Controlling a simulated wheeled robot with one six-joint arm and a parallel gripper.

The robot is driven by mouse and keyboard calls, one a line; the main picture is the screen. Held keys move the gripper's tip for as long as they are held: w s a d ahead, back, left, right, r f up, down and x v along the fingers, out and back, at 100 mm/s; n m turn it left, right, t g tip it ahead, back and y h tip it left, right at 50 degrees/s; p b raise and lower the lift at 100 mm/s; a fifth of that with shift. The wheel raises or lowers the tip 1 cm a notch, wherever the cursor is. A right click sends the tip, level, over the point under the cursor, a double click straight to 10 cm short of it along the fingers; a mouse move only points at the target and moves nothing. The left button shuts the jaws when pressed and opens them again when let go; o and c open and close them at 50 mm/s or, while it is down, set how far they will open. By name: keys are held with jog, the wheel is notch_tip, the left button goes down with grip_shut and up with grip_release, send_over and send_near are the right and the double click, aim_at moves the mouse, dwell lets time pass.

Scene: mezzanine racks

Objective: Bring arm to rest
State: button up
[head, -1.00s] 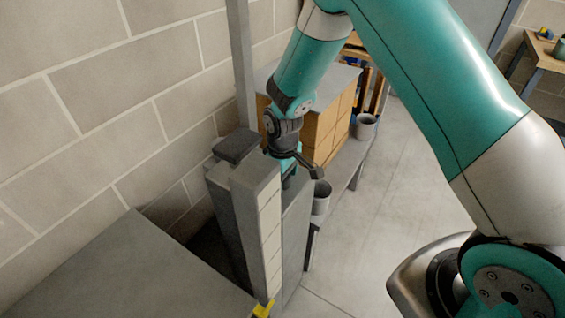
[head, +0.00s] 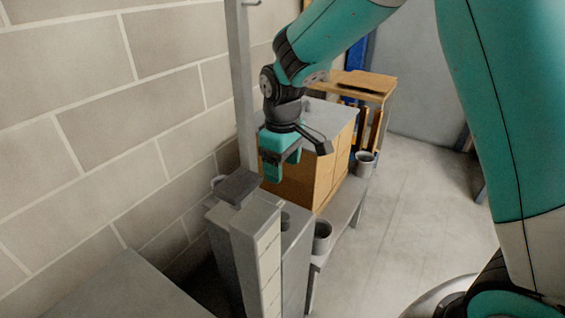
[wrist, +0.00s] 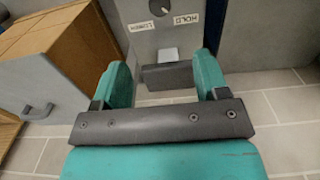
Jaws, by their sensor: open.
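My gripper (head: 272,178) hangs from my teal arm above and just behind the grey column, pointing down in the head view. In the wrist view its two teal fingers (wrist: 162,74) are apart. A dark bar (wrist: 168,77) shows between the fingers, apparently part of a lever on a grey panel; whether it touches them I cannot tell. The grey panel (wrist: 150,38) carries a round knob and the labels HOLD and LOWER. In the head view the grey column (head: 256,222) has a dark block (head: 237,186) on top.
A wooden cabinet (head: 327,172) with a grey top stands behind the gripper. Grey cups (head: 322,236) stand on a low grey shelf (head: 343,212). A block wall (head: 150,115) is close on the left. Open floor (head: 410,200) lies to the right.

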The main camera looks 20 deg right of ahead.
dwell(0.4)
jog(key=s+a+r+y+p, duration=0.2)
jog(key=s+r, duration=0.6)
jog(key=s, duration=0.4)
jog(key=s+a+r+y+p, duration=0.2)
jog(key=s+r+p, duration=0.2)
jog(key=s+r, duration=0.5)
jog(key=s, duration=0.3)
jog(key=shift+s+a+r+p, duration=0.25)
jog(key=shift+s+r+p, duration=0.05)
jog(key=shift+p, duration=0.05)
